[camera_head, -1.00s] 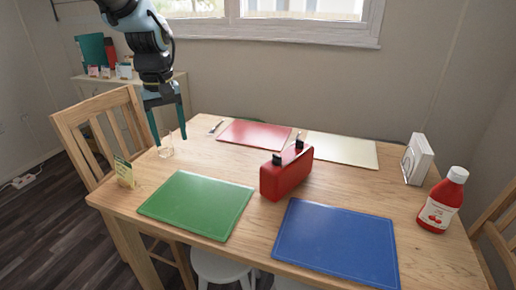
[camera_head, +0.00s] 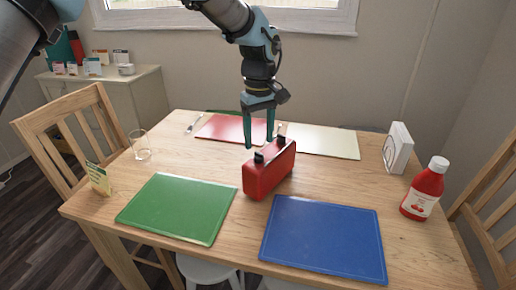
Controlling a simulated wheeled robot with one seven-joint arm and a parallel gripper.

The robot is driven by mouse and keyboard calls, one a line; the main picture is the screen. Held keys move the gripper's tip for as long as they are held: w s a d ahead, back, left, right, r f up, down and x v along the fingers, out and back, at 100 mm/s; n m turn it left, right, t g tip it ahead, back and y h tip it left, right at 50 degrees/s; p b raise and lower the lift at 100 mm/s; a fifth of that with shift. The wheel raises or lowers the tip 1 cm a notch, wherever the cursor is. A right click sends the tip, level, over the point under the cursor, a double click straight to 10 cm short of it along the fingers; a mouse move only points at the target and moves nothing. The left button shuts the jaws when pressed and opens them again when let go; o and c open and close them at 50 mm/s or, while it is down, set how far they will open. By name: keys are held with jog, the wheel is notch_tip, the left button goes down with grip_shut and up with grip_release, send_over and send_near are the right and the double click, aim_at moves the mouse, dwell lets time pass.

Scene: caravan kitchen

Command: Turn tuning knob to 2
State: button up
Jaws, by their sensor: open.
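A red box-shaped device (camera_head: 268,176), likely the radio, stands upright in the middle of the wooden table. Two black knobs or fittings stick up from its top, a nearer left one (camera_head: 259,157) and a farther right one (camera_head: 280,141). I cannot tell which is the tuning knob, and no scale or numbers can be read. My gripper (camera_head: 259,146) points down with its two teal fingers apart and empty. It is above and just behind the device in the picture, close to the two black parts. I cannot tell whether it touches them.
Green (camera_head: 180,207), blue (camera_head: 324,238), red (camera_head: 218,127) and cream (camera_head: 325,140) mats lie around the device on the table (camera_head: 160,165). A glass (camera_head: 140,146) and small card (camera_head: 98,178) stand left. A ketchup bottle (camera_head: 424,190) and white holder (camera_head: 397,149) stand right.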

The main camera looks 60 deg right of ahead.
aim_at(259, 153)
notch_tip(259, 153, down, 5)
jog(key=shift+r+p, duration=0.1)
jog(key=shift+p, duration=0.3)
grip_shut()
dwell(0.4)
